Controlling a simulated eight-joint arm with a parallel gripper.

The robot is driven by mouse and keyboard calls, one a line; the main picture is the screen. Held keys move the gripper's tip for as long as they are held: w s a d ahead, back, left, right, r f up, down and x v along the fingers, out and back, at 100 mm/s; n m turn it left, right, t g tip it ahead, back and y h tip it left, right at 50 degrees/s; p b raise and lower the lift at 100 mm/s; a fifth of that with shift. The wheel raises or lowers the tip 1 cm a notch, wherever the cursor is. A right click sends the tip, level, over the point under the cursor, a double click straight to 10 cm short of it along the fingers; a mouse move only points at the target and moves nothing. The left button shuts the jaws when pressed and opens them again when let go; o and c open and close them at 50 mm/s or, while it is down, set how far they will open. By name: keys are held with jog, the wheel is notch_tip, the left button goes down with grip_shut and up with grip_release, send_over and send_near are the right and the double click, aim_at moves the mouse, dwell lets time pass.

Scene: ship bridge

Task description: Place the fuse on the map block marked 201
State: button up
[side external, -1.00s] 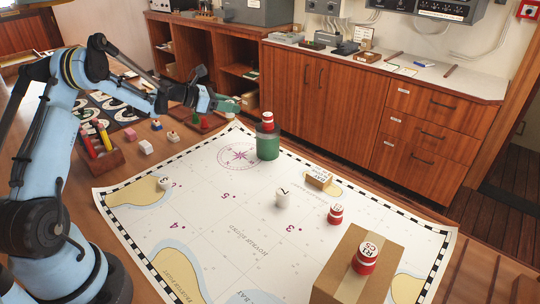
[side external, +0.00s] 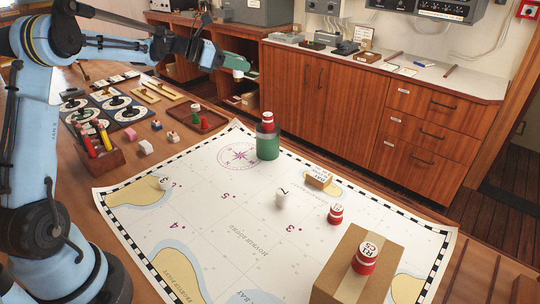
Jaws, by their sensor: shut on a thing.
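My gripper (side external: 239,70) is teal-green and hangs in the air behind the far edge of the chart, high above the table. It is shut on a small whitish thing, which I take for the fuse (side external: 238,74); only its lower end shows. A tan block (side external: 319,180) with a white printed label lies on the chart, right of centre; its lettering is too small to read surely as 201. My gripper is well apart from it, to the upper left.
A green cylinder (side external: 268,146) with a red-and-white piece (side external: 267,121) on top stands on the chart (side external: 240,235). White pieces (side external: 282,198), a red-and-white piece (side external: 335,214) and a cardboard box (side external: 340,285) bearing another (side external: 365,258) also stand there. A brown tray (side external: 213,125) lies behind.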

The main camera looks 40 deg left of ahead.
jog(key=d+m+g+h, duration=0.2)
jog(key=d+m+h, duration=0.1)
jog(key=d, duration=1.9)
jog(key=s+d+m+g+h, duration=0.1)
jog(key=s+d, duration=0.3)
jog(key=d, duration=0.4)
jog(key=s+d+m+g+h, duration=0.1)
jog(key=s+d, duration=0.4)
jog(key=d, duration=0.4)
send_over(320, 173)
notch_tip(320, 173, down, 12)
jog(key=shift+s+f, duration=0.1)
jog(key=shift+f, duration=2)
jog(key=shift+f, duration=0.1)
jog(key=o, duration=1)
jog(key=shift+o, duration=0.2)
